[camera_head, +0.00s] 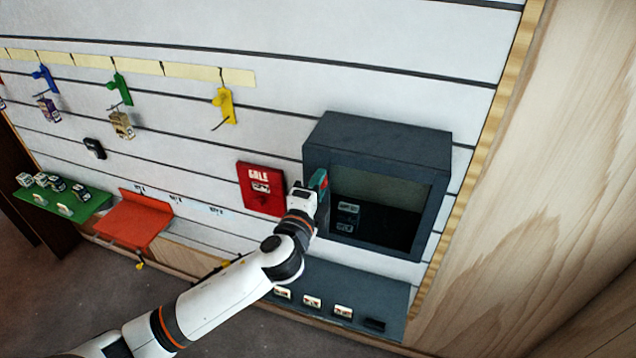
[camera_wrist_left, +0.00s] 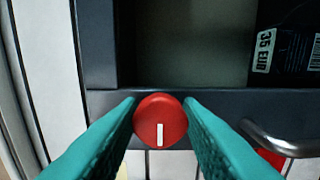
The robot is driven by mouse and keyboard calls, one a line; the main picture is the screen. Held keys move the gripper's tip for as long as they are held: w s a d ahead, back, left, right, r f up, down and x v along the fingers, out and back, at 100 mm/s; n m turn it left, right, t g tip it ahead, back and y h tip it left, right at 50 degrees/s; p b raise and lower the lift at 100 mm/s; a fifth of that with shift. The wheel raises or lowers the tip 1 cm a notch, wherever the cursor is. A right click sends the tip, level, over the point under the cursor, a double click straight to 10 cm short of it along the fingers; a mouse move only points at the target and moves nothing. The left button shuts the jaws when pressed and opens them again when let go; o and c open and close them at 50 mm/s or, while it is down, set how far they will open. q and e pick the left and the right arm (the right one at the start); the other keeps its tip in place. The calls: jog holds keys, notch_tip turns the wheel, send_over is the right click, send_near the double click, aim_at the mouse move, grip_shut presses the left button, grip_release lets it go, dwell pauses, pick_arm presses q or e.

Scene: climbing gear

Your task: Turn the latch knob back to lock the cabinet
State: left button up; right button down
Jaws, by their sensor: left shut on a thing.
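The dark grey cabinet (camera_head: 378,137) is mounted on the slatted wall in the head view. Its dark frame (camera_wrist_left: 100,45) fills the top of the left wrist view. The round red latch knob (camera_wrist_left: 160,112) sits on the frame, with its white line upright and on the lower half in the wrist view. My left gripper (camera_head: 321,183) is at the cabinet's left side, its teal fingers (camera_wrist_left: 160,106) shut on the knob from both sides. The knob is hidden in the head view. My right gripper is in neither view.
A curved metal handle (camera_wrist_left: 285,143) is close beside the knob. A red box (camera_head: 262,188) hangs left of the cabinet. A dark grey shelf (camera_head: 384,292) lies below it. An orange shelf (camera_head: 133,222) and green shelf (camera_head: 90,205) are farther left.

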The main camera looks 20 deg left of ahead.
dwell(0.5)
pick_arm(q)
jog(key=o, duration=0.9)
jog(key=shift+o, duration=0.2)
jog(key=s+b, duration=0.3)
jog(key=s, duration=0.9)
jog(key=shift+a+b, duration=0.15)
jog(key=shift+b, duration=0.2)
jog(key=shift+f, duration=0.1)
